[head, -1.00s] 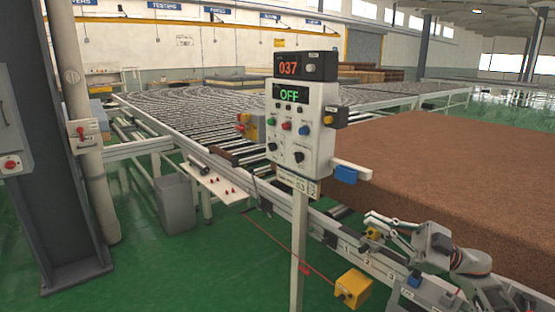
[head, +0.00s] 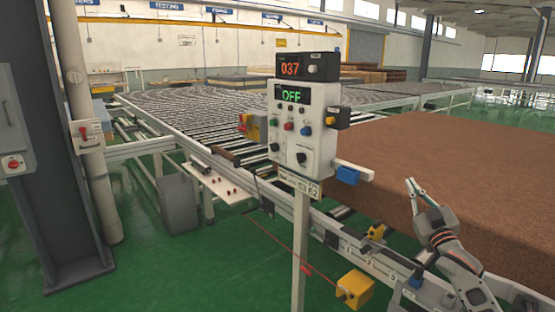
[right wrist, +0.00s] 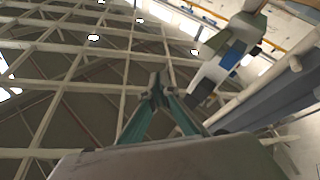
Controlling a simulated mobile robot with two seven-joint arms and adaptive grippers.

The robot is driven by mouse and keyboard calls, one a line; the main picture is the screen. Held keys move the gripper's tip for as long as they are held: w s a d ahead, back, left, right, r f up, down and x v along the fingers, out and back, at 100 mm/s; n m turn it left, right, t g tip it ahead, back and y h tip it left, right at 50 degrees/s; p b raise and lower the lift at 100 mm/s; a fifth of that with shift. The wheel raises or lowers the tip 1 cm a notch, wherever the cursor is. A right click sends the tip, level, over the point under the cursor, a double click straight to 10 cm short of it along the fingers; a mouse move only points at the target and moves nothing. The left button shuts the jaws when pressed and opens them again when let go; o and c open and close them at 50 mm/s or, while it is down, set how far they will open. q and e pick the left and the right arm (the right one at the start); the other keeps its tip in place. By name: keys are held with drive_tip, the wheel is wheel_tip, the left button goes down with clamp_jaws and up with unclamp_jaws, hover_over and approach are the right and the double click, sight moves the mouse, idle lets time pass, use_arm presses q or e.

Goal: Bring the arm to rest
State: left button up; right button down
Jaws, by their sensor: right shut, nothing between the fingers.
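My right gripper (head: 410,184) is raised at the right of the head view, in front of the brown mattress (head: 480,150). Its fingers point upward and a little left, and they are shut with nothing between them. The right wrist view shows the closed fingertips (right wrist: 157,90) against the ceiling. The gripper is to the right of the control box (head: 300,130), apart from it in the picture. The control box display reads OFF, with 037 on the unit above it. My left gripper is not in view.
The box stands on a white post (head: 299,245). A roller conveyor (head: 190,115) runs behind it. A yellow pedal box (head: 354,289) is on the green floor (head: 220,280). A grey bin (head: 180,203) and a dark column (head: 65,150) stand at left.

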drive_tip(key=w+d+f+m+g+h, duration=0.1)
drive_tip(key=d+f+m+g+h, duration=0.2)
drive_tip(key=f, duration=0.7)
drive_tip(key=s+a+f+n+g+y, duration=0.1)
drive_tip(key=s+a+f+g, duration=0.1)
drive_tip(key=s+a+f, duration=0.45)
drive_tip(key=s+a+f+n+g, duration=0.1)
drive_tip(key=s+f, duration=0.3)
drive_tip(key=f, duration=0.6)
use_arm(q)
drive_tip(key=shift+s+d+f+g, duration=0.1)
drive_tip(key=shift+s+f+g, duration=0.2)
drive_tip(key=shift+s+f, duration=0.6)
use_arm(e)
drive_tip(key=s+a+f+g+y, duration=0.1)
drive_tip(key=s+a+f, duration=0.4)
drive_tip(key=s, duration=0.7)
drive_tip(key=s+a+f+g+y, duration=0.1)
drive_tip(key=s+a+f, duration=0.4)
drive_tip(key=s, duration=0.8)
drive_tip(key=s+a+f+g+y, duration=0.1)
drive_tip(key=s+a+f+g, duration=0.2)
drive_tip(key=s+a+f, duration=0.2)
drive_tip(key=s+f, duration=0.3)
drive_tip(key=s, duration=0.4)
drive_tip(key=shift+s+m, duration=0.15)
drive_tip(key=shift+m, duration=0.15)
